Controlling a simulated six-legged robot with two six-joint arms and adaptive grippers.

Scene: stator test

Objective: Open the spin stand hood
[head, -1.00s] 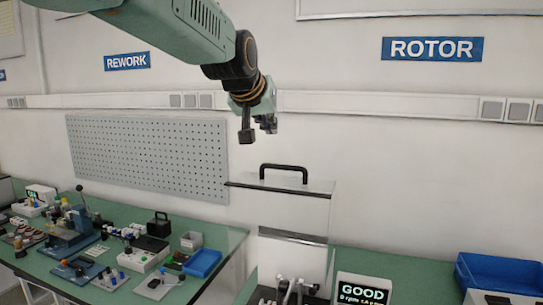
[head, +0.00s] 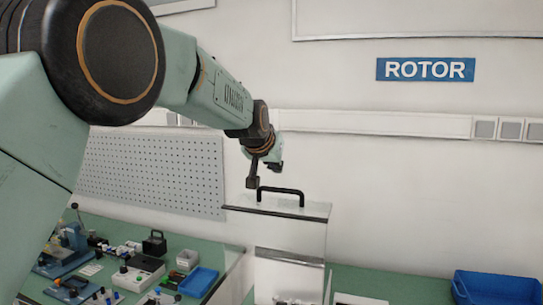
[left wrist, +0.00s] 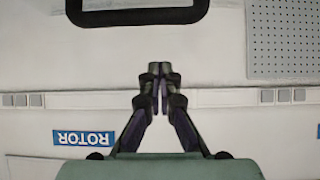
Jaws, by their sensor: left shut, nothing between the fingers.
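The spin stand hood (head: 290,240) is a pale, see-through upright cover with a dark-edged top, at the lower middle of the head view. Its black bar handle (head: 281,191) stands on top, and part of the handle shows at the top of the left wrist view (left wrist: 138,16). My left gripper (head: 277,167) hangs just above and left of the handle in the head view, apart from it as far as I can see. In the left wrist view its fingertips (left wrist: 159,70) are together with nothing between them. The right gripper is out of view.
A blue bin (head: 495,288) sits on the green bench at right. At left, a bench carries several tools and parts, with a blue tray (head: 198,281) near its edge. A pegboard (head: 155,172) and a wall rail (head: 375,123) are behind.

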